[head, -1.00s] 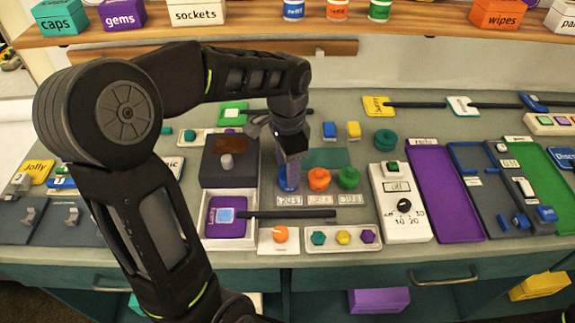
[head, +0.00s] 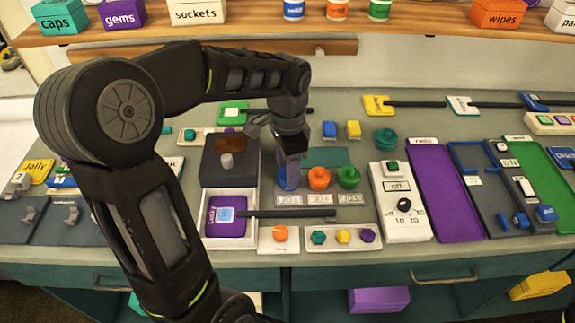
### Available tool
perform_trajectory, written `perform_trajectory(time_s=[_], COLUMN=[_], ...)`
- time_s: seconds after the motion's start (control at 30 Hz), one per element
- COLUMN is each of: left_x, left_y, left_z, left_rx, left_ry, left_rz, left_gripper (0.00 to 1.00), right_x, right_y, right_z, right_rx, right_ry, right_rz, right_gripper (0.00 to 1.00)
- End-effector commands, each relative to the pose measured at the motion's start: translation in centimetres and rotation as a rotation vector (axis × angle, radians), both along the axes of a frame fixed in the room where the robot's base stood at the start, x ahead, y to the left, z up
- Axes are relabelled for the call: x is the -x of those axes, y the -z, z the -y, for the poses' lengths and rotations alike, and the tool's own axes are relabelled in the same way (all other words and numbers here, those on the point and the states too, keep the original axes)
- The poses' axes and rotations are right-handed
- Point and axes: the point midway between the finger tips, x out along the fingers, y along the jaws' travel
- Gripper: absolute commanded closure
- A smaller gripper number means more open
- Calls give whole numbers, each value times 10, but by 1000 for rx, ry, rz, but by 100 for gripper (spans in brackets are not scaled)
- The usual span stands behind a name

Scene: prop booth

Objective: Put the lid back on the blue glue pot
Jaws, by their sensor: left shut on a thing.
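The blue glue pot (head: 288,181) stands at the left end of a row of three pots on the bench. My left gripper (head: 289,160) points down directly over it and hides its top. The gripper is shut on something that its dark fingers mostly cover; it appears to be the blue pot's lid. I cannot tell whether the lid touches the pot's rim. My right gripper is not in view.
An orange pot (head: 319,178) and a green pot (head: 348,178) stand close to the right of the blue one. Small label plates lie in front. A dark box (head: 218,174) stands to the left, and a white switch panel (head: 390,221) to the right.

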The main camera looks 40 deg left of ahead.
Motion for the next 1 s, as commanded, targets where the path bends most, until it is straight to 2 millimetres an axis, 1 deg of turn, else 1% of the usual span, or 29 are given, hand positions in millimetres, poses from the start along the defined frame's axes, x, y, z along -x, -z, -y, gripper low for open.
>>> perform_trajectory(time_s=[0.23,0.27,0.53,0.57,0.73,1.0], left_x=[0,0,0,0,0,0], left_y=[0,0,0,0,0,0], left_z=[0,0,0,0,0,0], left_rx=[0,0,0,0,0,0], left_ry=[0,0,0,0,0,0], left_rz=[0,0,0,0,0,0], left_gripper=[88,49,27,25,25,3], right_x=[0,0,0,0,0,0], right_y=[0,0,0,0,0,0], right_z=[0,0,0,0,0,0], right_rx=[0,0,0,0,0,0], right_ry=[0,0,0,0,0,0], right_rz=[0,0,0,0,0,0], right_gripper=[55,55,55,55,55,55])
